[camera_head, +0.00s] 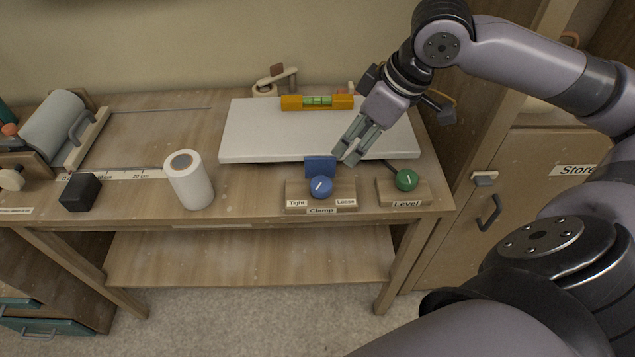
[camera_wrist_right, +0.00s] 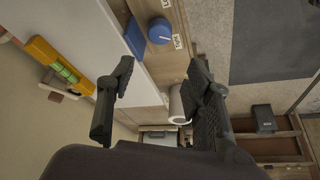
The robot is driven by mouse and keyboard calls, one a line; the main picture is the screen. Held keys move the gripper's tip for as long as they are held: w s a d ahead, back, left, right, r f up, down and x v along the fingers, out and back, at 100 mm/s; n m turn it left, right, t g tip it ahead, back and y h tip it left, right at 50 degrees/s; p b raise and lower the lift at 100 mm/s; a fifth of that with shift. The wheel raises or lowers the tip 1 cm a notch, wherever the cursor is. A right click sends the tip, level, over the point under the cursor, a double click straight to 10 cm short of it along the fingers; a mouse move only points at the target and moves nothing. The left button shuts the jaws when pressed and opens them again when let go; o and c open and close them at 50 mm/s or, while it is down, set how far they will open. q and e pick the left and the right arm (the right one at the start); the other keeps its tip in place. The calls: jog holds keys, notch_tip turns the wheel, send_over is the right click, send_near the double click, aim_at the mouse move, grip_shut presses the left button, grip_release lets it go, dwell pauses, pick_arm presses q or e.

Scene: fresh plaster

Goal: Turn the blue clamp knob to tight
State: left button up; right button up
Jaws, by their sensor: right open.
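The blue clamp knob (camera_head: 320,187) sits on a wooden block with a "Tight" label (camera_head: 297,203) at left and a "Loose" label (camera_head: 345,202) at right. Its white mark looks roughly upright, leaning slightly right, at neither label. In the right wrist view the blue knob (camera_wrist_right: 160,31) is beyond the fingertips. My right gripper (camera_head: 348,153) is open and empty, above and behind the knob, near the white board's front edge. In the right wrist view the gripper (camera_wrist_right: 161,68) shows parted fingers. My left gripper is not in view.
A blue upright piece (camera_head: 320,166) stands just behind the knob. A green level knob (camera_head: 405,180) is to its right. A white board (camera_head: 260,130) with an orange spirit level (camera_head: 300,103) lies behind. A white roll (camera_head: 190,182) and a black block (camera_head: 80,192) stand left.

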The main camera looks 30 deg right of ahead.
aim_at(323, 183)
jog(key=x, duration=1.6)
jog(key=shift+w+a+f+b, duration=0.1)
jog(key=shift+w+b, duration=0.1)
jog(key=shift+b, duration=0.1)
jog(key=shift+c, duration=0.2)
